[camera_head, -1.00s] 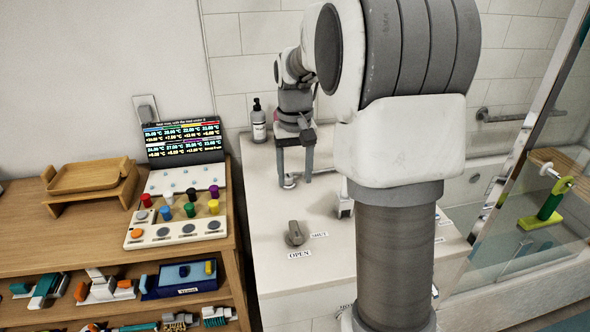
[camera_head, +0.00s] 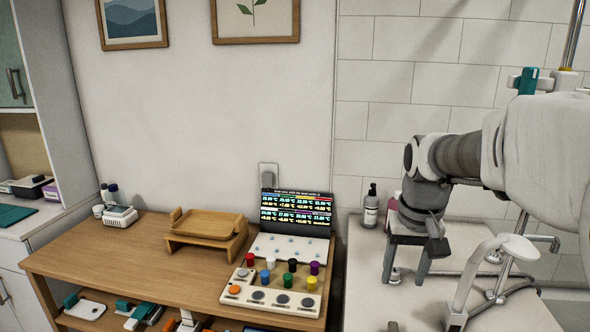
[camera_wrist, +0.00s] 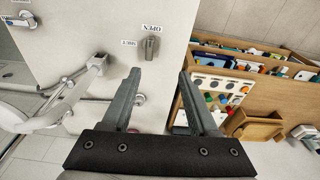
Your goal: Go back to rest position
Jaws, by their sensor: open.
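My gripper (camera_head: 406,270) hangs at the right over the white counter, fingers pointing down and spread apart. Nothing is between the fingers. In the wrist view my gripper (camera_wrist: 159,76) is also open and empty, with the pale counter and the wooden shelf beyond its fingertips. My arm reaches in from the right edge of the head view and hides part of the tiled wall and counter.
A pump bottle (camera_head: 370,208) stands behind my gripper. To the left, a wooden shelf unit (camera_head: 130,262) carries a wooden tray (camera_head: 208,225) and a panel of coloured knobs (camera_head: 275,288). A grey lever (camera_wrist: 150,46) sits on the counter.

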